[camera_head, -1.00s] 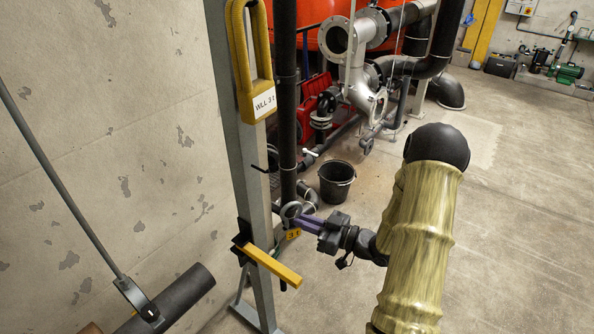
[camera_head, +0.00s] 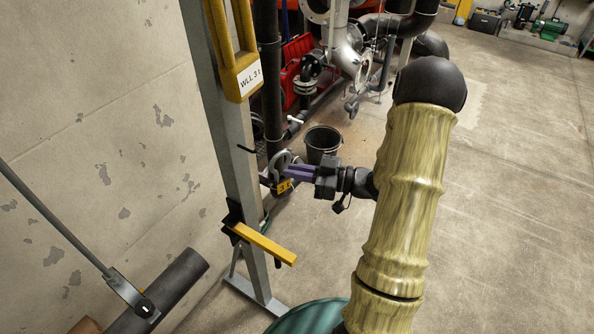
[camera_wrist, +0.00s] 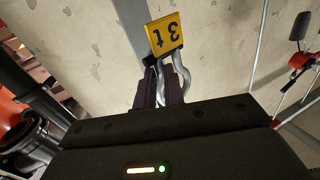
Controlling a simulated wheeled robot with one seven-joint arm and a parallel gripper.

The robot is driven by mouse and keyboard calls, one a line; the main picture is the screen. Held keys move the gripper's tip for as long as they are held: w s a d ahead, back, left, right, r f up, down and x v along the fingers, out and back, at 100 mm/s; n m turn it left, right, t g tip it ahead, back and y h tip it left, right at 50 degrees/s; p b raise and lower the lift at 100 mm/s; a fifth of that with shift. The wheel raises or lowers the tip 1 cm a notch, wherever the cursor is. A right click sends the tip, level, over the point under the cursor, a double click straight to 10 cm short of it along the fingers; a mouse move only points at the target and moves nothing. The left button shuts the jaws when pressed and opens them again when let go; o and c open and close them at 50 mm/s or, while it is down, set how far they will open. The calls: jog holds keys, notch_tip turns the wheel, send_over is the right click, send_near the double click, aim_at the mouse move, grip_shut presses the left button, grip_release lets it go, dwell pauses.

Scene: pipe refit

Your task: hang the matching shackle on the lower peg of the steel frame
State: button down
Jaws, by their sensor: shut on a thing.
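My gripper (camera_head: 290,172) has purple fingers shut on a grey metal shackle (camera_head: 280,160). A yellow tag (camera_head: 284,187) hangs at the shackle; in the wrist view the tag (camera_wrist: 165,35) reads 3 t, upside down, and the shackle's curved bow (camera_wrist: 181,68) shows beside the fingers. The steel frame's grey post (camera_head: 222,125) stands left of the gripper. A thin dark peg (camera_head: 246,149) sticks out from the post below the yellow link (camera_head: 238,60), which is labelled WLL 3 t. The shackle is right of this peg and slightly lower in the picture, seemingly apart; depth is unclear.
A yellow bar (camera_head: 262,243) juts from the post below the gripper. A black bucket (camera_head: 322,143) stands on the floor behind it. A black vertical pipe (camera_head: 268,80) runs behind the post. Open floor (camera_head: 500,230) lies to the right.

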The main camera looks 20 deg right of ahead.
jog(key=shift+w+a+f+b, duration=0.35)
jog(key=shift+w+a, duration=0.7)
jog(key=shift+w, duration=0.4)
jog(key=shift+w+a+f+b, duration=0.2)
jog(key=shift+w+a+f, duration=0.1)
jog(key=shift+w+a, duration=0.95)
jog(key=shift+w+a+f+b, duration=0.35)
jog(key=shift+w+a, duration=0.5)
jog(key=shift+w, duration=0.8)
jog(key=c, duration=1.4)
grip_release()
jog(key=b+v, duration=0.4)
jog(key=v, duration=1.3)
jog(key=shift+s, duration=0.25)
jog(key=shift+w+d, duration=0.1)
jog(key=shift+d, duration=0.05)
